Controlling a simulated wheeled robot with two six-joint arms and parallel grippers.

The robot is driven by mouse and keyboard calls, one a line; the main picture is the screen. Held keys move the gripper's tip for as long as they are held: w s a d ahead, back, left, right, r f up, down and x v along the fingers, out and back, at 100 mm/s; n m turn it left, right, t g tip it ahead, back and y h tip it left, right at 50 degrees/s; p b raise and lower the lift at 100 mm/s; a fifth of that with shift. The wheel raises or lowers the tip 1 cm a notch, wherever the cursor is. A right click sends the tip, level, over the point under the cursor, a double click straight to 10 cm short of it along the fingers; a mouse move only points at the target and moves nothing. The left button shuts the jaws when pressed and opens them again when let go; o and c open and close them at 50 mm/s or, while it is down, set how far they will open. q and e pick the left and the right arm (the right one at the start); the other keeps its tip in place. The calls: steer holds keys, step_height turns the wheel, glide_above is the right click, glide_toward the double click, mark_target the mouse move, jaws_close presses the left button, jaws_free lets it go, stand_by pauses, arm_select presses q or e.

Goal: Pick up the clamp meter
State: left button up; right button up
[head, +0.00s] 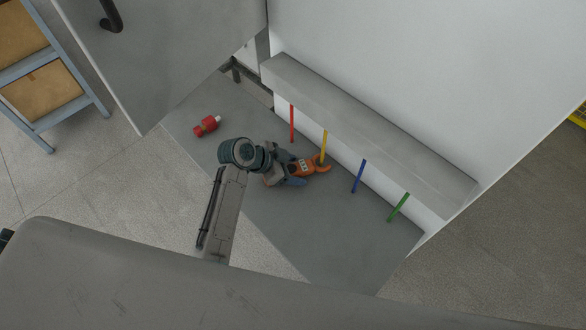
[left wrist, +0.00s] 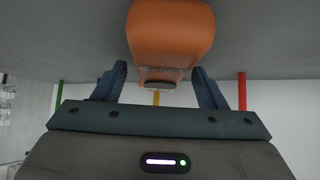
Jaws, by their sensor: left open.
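The clamp meter (head: 314,167), orange with a dark part and pale markings, lies on a grey surface (head: 330,235) near the yellow rod. My left gripper (head: 289,172) is over its near end, with its fingers apart. In the left wrist view, the orange body of the meter (left wrist: 172,35) shows between and beyond the two blue-grey fingers (left wrist: 160,72). Gaps show beside its narrow dark end, and I see no grip on it. My left arm and wrist hide part of the grey surface. My right gripper is not in view.
Red (head: 292,124), yellow (head: 324,146), blue (head: 359,176) and green (head: 398,207) rods line the grey ledge (head: 370,135) along a white wall. A red object with a pale end (head: 207,126) lies left. The surface front right is clear.

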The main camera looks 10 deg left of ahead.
arm_select(q)
steer(key=c, duration=1.3)
